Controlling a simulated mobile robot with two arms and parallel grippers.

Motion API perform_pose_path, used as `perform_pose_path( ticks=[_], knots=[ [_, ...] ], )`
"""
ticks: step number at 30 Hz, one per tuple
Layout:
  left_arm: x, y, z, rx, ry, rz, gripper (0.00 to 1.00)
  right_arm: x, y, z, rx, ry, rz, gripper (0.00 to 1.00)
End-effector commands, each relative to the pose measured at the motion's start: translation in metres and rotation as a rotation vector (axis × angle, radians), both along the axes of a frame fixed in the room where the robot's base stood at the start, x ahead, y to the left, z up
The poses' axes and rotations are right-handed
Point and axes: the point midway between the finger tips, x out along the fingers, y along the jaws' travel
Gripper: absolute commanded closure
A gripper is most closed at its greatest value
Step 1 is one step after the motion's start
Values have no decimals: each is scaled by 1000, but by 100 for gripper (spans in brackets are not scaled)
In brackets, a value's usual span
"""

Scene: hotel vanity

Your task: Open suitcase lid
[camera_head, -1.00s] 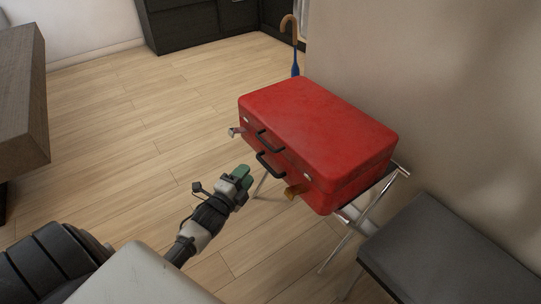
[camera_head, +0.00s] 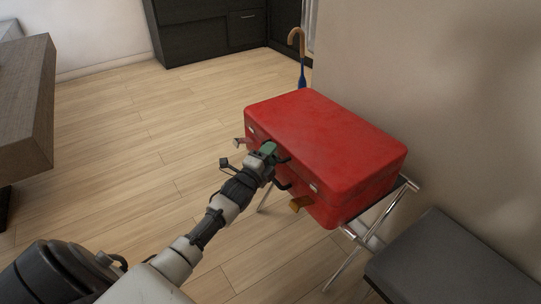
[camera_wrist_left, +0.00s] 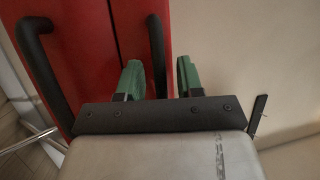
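A red suitcase (camera_head: 330,140) lies shut on a metal folding rack (camera_head: 350,265) against the wall. Its front has two black handles, one on the lid and one on the lower half. My left gripper (camera_head: 268,150) is at the front face by the lid handle, partly covering it. In the left wrist view its green fingers (camera_wrist_left: 160,78) are spread apart, with the lid handle (camera_wrist_left: 156,50) appearing between them; I cannot tell if they touch it. The lower handle (camera_wrist_left: 42,65) is to the left, across the seam. My right gripper is not in view.
A grey bench (camera_head: 450,265) stands at the right, near the rack. An umbrella with a curved handle (camera_head: 297,38) stands behind the suitcase. A wooden table (camera_head: 30,110) is at the left. The wood floor (camera_head: 140,150) between is clear.

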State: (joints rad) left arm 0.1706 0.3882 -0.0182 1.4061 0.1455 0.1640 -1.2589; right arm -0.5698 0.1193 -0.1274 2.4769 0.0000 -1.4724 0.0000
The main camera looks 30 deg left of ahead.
Motion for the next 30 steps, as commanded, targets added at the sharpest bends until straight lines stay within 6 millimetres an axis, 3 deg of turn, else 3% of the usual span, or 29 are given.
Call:
perform_pose_path(
  ticks=[9, 16, 30],
  knots=[
    [2, 0, 0, 0, 1, 0, 65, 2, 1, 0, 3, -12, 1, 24],
    [2, 0, 0, 0, 1, 0, 100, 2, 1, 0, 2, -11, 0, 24],
    [2, 0, 3, 2, 7, 0, 100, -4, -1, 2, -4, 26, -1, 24]
  ],
)
